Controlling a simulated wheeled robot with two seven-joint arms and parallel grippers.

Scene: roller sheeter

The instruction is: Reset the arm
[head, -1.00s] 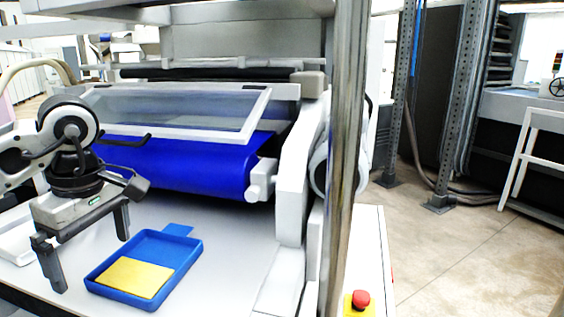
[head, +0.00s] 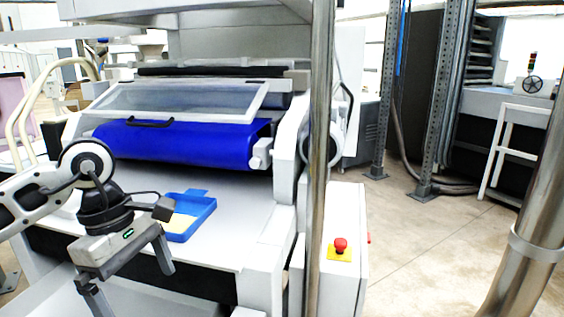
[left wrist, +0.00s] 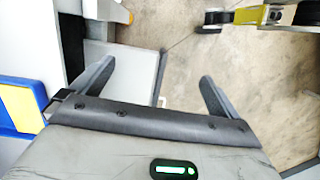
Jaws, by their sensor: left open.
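My left gripper (head: 130,272) is open and empty in the head view. It hangs in front of the white machine table's front edge, to the left of and nearer than the blue tray (head: 205,212). The tray holds a yellow slab (head: 178,222), partly hidden behind my arm. In the left wrist view, both fingers of the left gripper (left wrist: 155,85) are spread with nothing between them. The tray's blue rim (left wrist: 22,122) and the yellow slab (left wrist: 20,102) show at the left edge there. My right gripper is not in view.
The roller sheeter with its blue roller (head: 185,146) and clear guard (head: 180,102) stands behind the table. A metal post (head: 319,150) rises to the right. A red emergency button (head: 340,244) sits on a white cabinet. Open floor (head: 430,240) lies to the right.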

